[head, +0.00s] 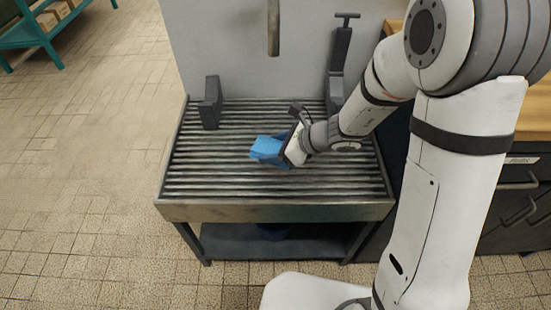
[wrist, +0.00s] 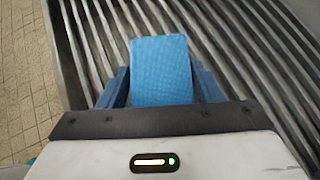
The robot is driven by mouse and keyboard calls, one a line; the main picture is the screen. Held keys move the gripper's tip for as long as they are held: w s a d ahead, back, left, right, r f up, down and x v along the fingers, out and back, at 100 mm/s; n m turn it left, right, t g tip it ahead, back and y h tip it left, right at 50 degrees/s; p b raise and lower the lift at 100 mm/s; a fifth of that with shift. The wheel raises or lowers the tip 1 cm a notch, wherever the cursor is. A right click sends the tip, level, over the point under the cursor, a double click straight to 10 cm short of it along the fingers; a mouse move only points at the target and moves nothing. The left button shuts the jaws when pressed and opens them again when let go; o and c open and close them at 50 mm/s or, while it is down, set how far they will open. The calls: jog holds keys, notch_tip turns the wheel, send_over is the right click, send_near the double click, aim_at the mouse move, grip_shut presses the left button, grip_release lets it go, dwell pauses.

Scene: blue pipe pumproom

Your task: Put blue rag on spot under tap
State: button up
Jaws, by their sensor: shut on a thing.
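The blue rag (head: 267,149) is in my gripper (head: 284,150), over the middle of the slatted metal rack (head: 215,180). In the wrist view the rag (wrist: 161,70) is a flat textured blue piece between two blue fingers (wrist: 161,88). The fingers are shut on it. I cannot tell whether the rag touches the slats. The tap (head: 273,28) hangs down at the top middle of the head view, behind and above the rag. No marked spot shows on the slats; the rag and gripper cover part of them.
A dark upright block (head: 211,102) stands at the back left of the rack. A dark T-handled post (head: 340,62) stands at the back right. A drawer cabinet (head: 520,195) is at the right. The left and front slats are clear.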

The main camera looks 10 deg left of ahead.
jog(key=shift+f+b, duration=0.55)
jog(key=shift+f, duration=1.05)
jog(key=shift+f, duration=0.2)
jog(key=o, duration=1.1)
jog(key=shift+c, duration=0.2)
jog(key=shift+r, duration=0.1)
